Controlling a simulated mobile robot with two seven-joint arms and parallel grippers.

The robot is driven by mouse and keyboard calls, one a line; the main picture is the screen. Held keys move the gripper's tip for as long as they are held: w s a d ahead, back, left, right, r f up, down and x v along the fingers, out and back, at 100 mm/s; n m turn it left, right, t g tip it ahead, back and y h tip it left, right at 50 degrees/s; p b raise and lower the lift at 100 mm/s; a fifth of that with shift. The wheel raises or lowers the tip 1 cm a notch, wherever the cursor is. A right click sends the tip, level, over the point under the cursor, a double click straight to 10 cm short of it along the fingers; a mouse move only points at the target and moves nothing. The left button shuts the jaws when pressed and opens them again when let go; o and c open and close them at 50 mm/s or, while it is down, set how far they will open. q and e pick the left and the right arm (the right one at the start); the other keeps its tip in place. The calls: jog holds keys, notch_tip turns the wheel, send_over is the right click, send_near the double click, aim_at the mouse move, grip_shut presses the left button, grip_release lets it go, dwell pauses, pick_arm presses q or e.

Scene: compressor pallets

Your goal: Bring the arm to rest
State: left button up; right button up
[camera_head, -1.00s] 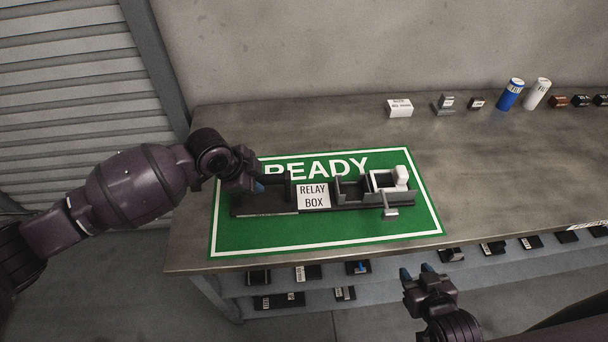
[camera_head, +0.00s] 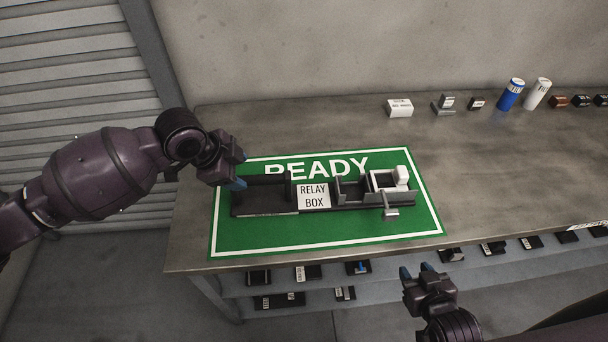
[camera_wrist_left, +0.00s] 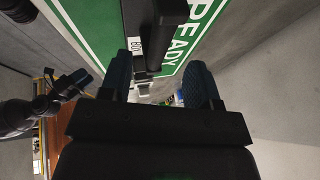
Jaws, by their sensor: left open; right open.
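My left gripper (camera_head: 240,170) is open and empty at the left end of the dark pallet, above the edge of the green mat. Its two blue-tipped fingers also show apart in the left wrist view (camera_wrist_left: 162,82), with the pallet beyond them. The dark pallet (camera_head: 266,200) lies on the green READY mat (camera_head: 325,232). It carries a RELAY BOX label (camera_head: 313,196) and a white part (camera_head: 385,180) at its right end. My right gripper (camera_head: 424,271) is open and empty in front of the table's front edge.
On the grey table (camera_head: 490,180) stand a white box (camera_head: 399,108), a blue can (camera_head: 510,94), a white can (camera_head: 537,93) and small dark parts at the back right. A shelf below the front edge holds several small dark items. The table's middle right is clear.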

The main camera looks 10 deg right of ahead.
pick_arm(q)
jog(key=v, duration=0.5)
jog(key=s+f+n+t, duration=0.1)
jog(key=s+f+n, duration=0.5)
jog(key=s, duration=0.3)
jog(key=s+a+f+n+y, duration=0.2)
jog(key=s+a+n+y, duration=0.1)
jog(key=s+a+n, duration=0.5)
jog(key=s+a+f+n+y, duration=0.3)
jog(key=s+a+n, duration=0.2)
jog(key=s+a, duration=0.45)
jog(key=w+d+f+m+t+h, duration=0.1)
jog(key=w+f+t, duration=0.5)
jog(key=f, duration=0.4)
jog(key=shift+w+t, duration=0.3)
jog(key=shift+t, duration=0.5)
